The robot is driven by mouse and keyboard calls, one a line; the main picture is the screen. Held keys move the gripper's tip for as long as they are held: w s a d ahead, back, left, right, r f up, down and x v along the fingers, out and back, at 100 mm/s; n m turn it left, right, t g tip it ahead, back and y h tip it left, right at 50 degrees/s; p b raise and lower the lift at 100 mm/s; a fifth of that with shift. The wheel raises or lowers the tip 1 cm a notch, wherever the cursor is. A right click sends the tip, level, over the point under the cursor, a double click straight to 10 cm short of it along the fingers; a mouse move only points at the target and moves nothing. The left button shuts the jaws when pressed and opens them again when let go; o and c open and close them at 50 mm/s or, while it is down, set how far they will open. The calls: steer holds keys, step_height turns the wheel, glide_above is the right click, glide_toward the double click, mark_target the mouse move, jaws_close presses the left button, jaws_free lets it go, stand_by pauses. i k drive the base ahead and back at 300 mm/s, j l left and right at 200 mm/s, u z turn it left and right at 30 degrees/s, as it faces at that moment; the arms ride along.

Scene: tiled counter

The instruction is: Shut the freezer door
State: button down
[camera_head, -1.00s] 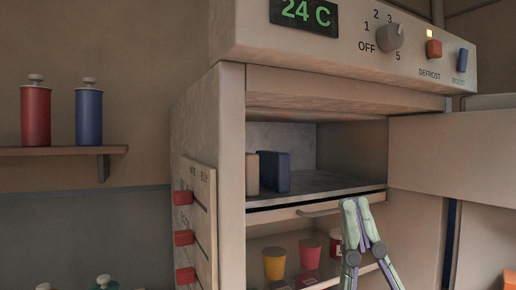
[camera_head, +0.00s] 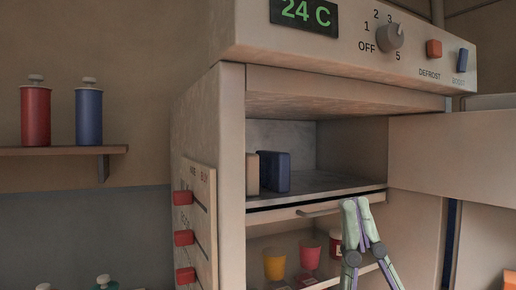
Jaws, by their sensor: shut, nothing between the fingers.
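The freezer compartment (camera_head: 350,148) is open at the top of the fridge. A beige box (camera_head: 252,174) and a dark blue box (camera_head: 275,172) stand inside it on the left. The freezer door (camera_head: 450,154) is swung wide open to the right, its pale panel facing me. My gripper (camera_head: 355,206) is shut and empty, pointing up in front of the fridge, below the freezer shelf and left of the door. It looks close to the small handle (camera_head: 318,211); I cannot tell whether they touch.
A lower compartment holds a yellow cup (camera_head: 274,264), a pink cup (camera_head: 310,253) and a red jar (camera_head: 335,243). A control panel (camera_head: 350,35) with a dial overhangs the top. Red and blue canisters stand on a wall shelf (camera_head: 60,151) at left.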

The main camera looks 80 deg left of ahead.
mark_target(470, 156)
steer(key=k+l+u, duration=0.15)
steer(key=k+l, duration=0.3)
steer(key=l, duration=0.15)
steer(key=k+l+u, duration=0.15)
steer(key=k+l, duration=0.3)
steer(key=l+u, duration=0.1)
steer(key=u, duration=1.55)
steer(key=i+l, duration=0.1)
steer(key=l, duration=0.3)
steer(key=i+l+z, duration=0.1)
steer(key=l, duration=0.35)
steer(key=i+l, duration=0.1)
steer(key=l, duration=0.3)
steer(key=i+l, duration=0.15)
steer(key=l, duration=0.25)
steer(key=i+l+z, duration=0.1)
steer(key=l, duration=0.35)
steer(key=i+l, duration=0.15)
steer(key=l, duration=0.25)
steer(key=i+l+z, duration=0.1)
steer(key=l, duration=0.3)
